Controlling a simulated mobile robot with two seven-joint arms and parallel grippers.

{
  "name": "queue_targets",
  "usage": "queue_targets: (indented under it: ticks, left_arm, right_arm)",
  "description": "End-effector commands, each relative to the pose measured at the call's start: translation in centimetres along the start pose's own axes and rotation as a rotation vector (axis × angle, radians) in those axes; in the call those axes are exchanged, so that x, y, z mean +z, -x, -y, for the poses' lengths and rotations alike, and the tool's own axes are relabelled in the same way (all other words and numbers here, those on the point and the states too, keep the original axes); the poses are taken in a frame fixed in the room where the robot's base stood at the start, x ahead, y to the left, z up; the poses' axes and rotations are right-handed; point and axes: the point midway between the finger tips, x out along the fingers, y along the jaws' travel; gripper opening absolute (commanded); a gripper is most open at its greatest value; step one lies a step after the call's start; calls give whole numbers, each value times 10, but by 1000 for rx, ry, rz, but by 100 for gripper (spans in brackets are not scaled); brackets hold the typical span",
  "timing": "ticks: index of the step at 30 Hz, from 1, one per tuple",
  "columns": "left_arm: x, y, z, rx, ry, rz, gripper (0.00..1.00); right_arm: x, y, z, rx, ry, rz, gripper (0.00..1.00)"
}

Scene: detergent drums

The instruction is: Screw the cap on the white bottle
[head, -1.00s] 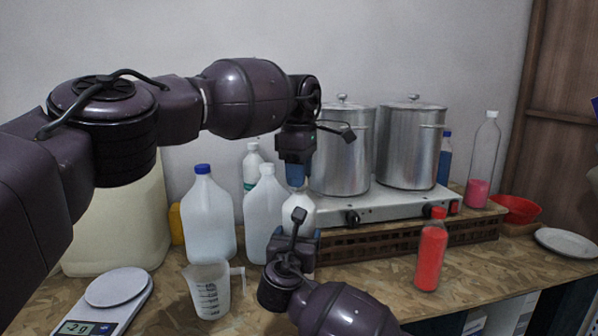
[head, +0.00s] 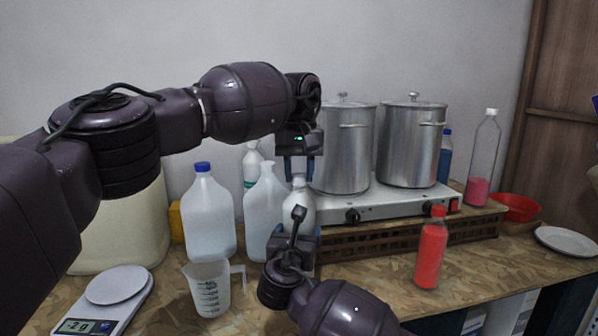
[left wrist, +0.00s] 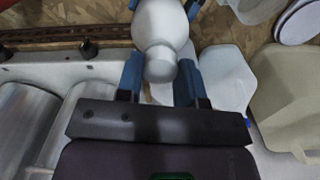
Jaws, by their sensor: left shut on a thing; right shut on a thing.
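The white bottle (head: 300,203) stands upright in front of the hot plate. Its white cap (head: 299,181) is at its top, and I cannot tell how tightly it sits. My left gripper (head: 298,172) points down from above, shut on the cap with one blue finger on each side. In the left wrist view the cap (left wrist: 160,71) shows between the blue fingers (left wrist: 161,82), with the bottle (left wrist: 160,25) beyond it. My right gripper (head: 296,236) is shut on the bottle's lower body from the front; it hides that part in the head view.
A blue-capped jug (head: 208,215) and an open white jug (head: 262,215) stand to the left, behind a measuring cup (head: 208,290) and a scale (head: 118,285). Two steel pots (head: 412,145) are on the hot plate (head: 385,203). A red bottle (head: 431,255) stands to the right.

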Motion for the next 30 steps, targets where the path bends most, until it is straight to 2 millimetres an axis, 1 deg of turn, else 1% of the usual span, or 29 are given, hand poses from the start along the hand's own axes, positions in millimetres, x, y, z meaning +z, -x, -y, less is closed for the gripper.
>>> queue_targets:
  ticks: [3,6,9,13,22,23,24,26,27,30]
  left_arm:
    - [0,1,-1,2,-168,-1,13]
    - [0,1,-1,1,-294,-1,13]
    - [0,1,-1,1,-385,0,13]
    - [0,1,-1,1,-443,-1,13]
    - [0,1,-1,1,-450,-1,13]
    - [0,1,-1,1,-450,-1,38]
    - [0,1,-1,1,-449,-1,44]
    - [0,1,-1,1,-449,-1,53]
    - [0,1,-1,1,-449,-1,59]
    - [0,0,0,1,-448,0,60]
  right_arm:
    - [0,0,0,1,0,0,11]
    - [0,0,0,1,0,0,11]
    - [0,0,0,1,1,0,11]
    - [0,0,0,1,1,0,11]
    - [0,0,0,1,1,-1,11]
    - [0,0,0,1,1,-1,11]
    - [0,0,0,1,1,-1,11]
    - [0,0,0,0,1,-1,11]
    - [0,0,0,0,1,-1,11]
    - [0,0,0,0,1,-1,11]
